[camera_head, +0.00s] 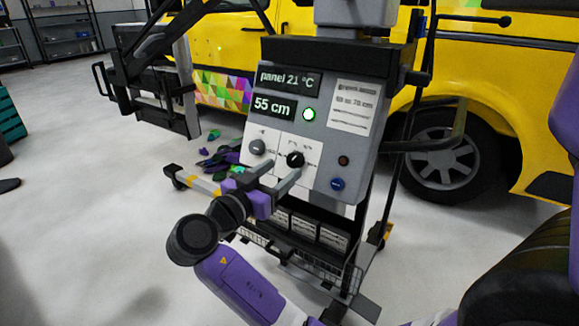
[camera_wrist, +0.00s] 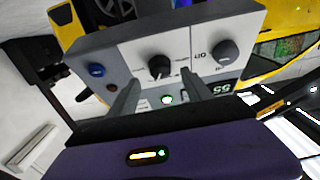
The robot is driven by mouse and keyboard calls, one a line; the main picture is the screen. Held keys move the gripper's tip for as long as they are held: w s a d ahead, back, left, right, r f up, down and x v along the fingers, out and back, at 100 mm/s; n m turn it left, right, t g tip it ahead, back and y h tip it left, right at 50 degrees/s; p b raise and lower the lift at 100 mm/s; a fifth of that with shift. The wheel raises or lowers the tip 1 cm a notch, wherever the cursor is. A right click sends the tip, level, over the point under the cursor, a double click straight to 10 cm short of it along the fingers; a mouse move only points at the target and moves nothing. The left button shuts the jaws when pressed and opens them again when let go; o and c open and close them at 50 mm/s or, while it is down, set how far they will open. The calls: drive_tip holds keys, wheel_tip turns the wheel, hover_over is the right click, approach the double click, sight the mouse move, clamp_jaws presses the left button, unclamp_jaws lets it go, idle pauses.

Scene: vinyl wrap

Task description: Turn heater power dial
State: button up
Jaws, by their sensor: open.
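The heater's grey control panel (camera_head: 318,178) faces me and carries two dials on white label plates. The dial labels are too small to read. My gripper (camera_head: 280,174) is open in front of the panel, its two fingers pointing at the black dial. In the wrist view the black dial (camera_wrist: 159,67) shows between and just past the fingertips; I cannot tell whether they touch it. The grey dial (camera_wrist: 226,53) is clear of the fingers there.
The panel also has displays reading "panel 21 °C" (camera_head: 290,80) and "55 cm" (camera_head: 274,107), a lit green lamp (camera_head: 309,114), a blue button (camera_head: 337,184) and a dark red lamp (camera_head: 343,160). A yellow vehicle (camera_head: 490,60) stands behind. Open floor (camera_head: 90,220) lies left.

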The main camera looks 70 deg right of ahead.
sight(292, 161)
drive_tip(key=shift+b+x, duration=0.3)
drive_tip(key=shift+x, duration=1.75)
drive_tip(key=shift+c, duration=0.5)
clamp_jaws()
drive_tip(key=shift+n+p, duration=0.3)
drive_tip(key=shift+p, duration=0.05)
